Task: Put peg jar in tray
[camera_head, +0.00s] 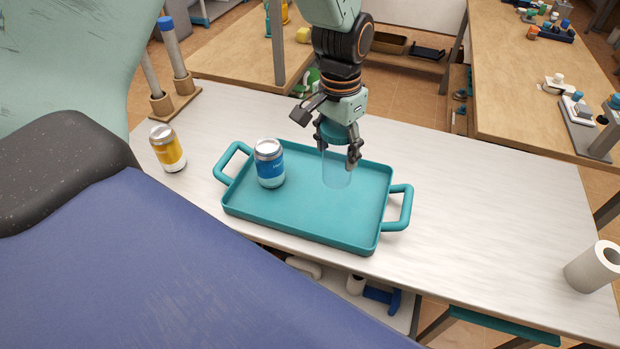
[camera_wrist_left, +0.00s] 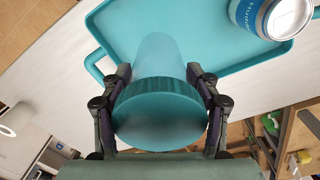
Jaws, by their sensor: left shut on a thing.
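The peg jar (camera_head: 337,172) is a clear cylinder with a teal lid. My left gripper (camera_head: 339,148) is shut on it from above, around the lid. In the left wrist view the lid of the jar (camera_wrist_left: 160,112) sits between both fingers of the gripper (camera_wrist_left: 158,105). The jar is upright over the right back part of the teal tray (camera_head: 310,228); I cannot tell whether its base touches the tray floor. A blue and white can (camera_head: 269,165) stands in the tray's left part and also shows in the left wrist view (camera_wrist_left: 272,15). My right gripper is not in view.
A yellow can (camera_head: 168,149) stands left of the tray. A wooden stand with posts (camera_head: 175,101) is at the table's back left. A white roll (camera_head: 593,267) stands at the far right.

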